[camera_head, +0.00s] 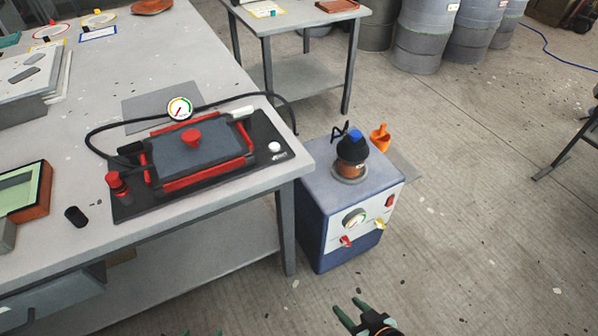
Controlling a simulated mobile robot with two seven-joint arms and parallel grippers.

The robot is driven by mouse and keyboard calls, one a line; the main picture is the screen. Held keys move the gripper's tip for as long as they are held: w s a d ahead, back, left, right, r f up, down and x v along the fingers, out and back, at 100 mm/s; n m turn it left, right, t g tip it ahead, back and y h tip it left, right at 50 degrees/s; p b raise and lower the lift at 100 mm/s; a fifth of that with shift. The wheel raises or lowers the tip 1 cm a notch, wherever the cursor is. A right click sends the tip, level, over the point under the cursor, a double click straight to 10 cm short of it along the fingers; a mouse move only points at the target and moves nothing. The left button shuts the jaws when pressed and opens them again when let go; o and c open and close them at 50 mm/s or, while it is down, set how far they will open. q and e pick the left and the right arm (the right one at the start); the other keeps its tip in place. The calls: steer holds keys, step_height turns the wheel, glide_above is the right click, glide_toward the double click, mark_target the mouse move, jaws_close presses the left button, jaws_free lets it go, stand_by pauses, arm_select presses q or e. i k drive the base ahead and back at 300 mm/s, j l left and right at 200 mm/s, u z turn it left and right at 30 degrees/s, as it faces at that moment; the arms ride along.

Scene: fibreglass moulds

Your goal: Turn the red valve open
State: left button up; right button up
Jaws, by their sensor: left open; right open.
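A small red valve handle (346,240) sits low on the front of a blue-and-white box-shaped machine (318,210) on the floor, beside the table's right end. A yellow handle (380,224) is to its right and a round gauge (354,218) is above it. My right gripper (351,308), with green fingers, is open and empty at the bottom, below the machine in the picture and apart from the valve. Only the green fingertips of my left gripper (201,333) show at the bottom edge, left of the machine; it is open.
The table (240,78) carries a dark clamped mould (195,155) with red bars, a gauge (180,108) and a black hose. An orange funnel (380,137) is behind the machine. Grey drums (425,35) stand at the back. The floor right of the machine is clear.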

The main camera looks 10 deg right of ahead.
mark_target(345, 240)
steer(key=k+z, duration=0.1)
steer(key=z, duration=0.85)
